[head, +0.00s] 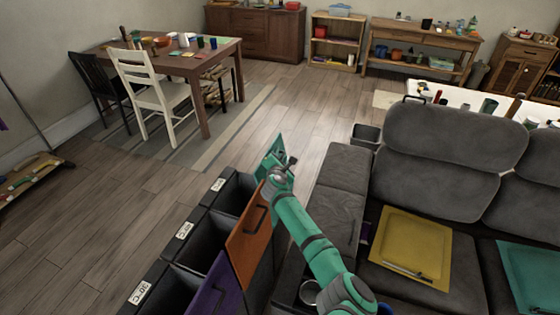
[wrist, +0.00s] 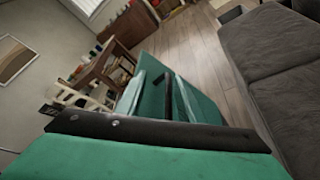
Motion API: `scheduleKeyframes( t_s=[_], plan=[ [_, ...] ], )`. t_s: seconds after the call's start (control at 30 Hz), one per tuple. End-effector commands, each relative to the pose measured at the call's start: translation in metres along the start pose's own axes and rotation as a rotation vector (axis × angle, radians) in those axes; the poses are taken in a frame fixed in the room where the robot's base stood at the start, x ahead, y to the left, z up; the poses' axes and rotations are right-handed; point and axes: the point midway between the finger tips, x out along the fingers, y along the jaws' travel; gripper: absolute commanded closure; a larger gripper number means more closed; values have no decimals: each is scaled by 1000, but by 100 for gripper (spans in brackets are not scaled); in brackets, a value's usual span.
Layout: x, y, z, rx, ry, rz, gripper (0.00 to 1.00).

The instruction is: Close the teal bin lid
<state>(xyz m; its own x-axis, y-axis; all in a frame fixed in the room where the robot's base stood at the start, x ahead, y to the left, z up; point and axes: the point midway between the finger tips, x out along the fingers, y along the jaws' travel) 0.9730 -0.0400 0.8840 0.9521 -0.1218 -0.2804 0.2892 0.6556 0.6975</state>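The teal bin lid (head: 269,151) stands raised and tilted at the far end of the bin row, partly hidden behind my gripper. In the wrist view the teal lid (wrist: 203,103) shows ahead, with a dark handle bar on its face. My gripper (head: 284,167) is right beside the lid's near side in the head view. I cannot tell whether it touches the lid, and its fingers are too small and overlapped to show whether they are open or shut.
An orange lid (head: 247,240) and a purple lid (head: 211,289) stand raised on the nearer dark bins (head: 205,238). A grey sofa (head: 440,145) with a yellow tray (head: 412,243) lies to the right. The wooden floor to the left is open. A dining table (head: 190,60) stands farther back.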

Motion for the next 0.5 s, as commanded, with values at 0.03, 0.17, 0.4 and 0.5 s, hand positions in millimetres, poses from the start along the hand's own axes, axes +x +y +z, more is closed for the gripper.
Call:
scheduleKeyframes(
  t_s=[0.03, 0.17, 0.4, 0.5],
  plan=[
    [-8, 8, 6, 2, -3, 12, 72],
    [-25, 16, 14, 1, -2, 13, 72],
    [-60, 31, 31, 1, -1, 12, 72],
    [-76, 31, 34, 1, 0, 10, 72]
  ],
)
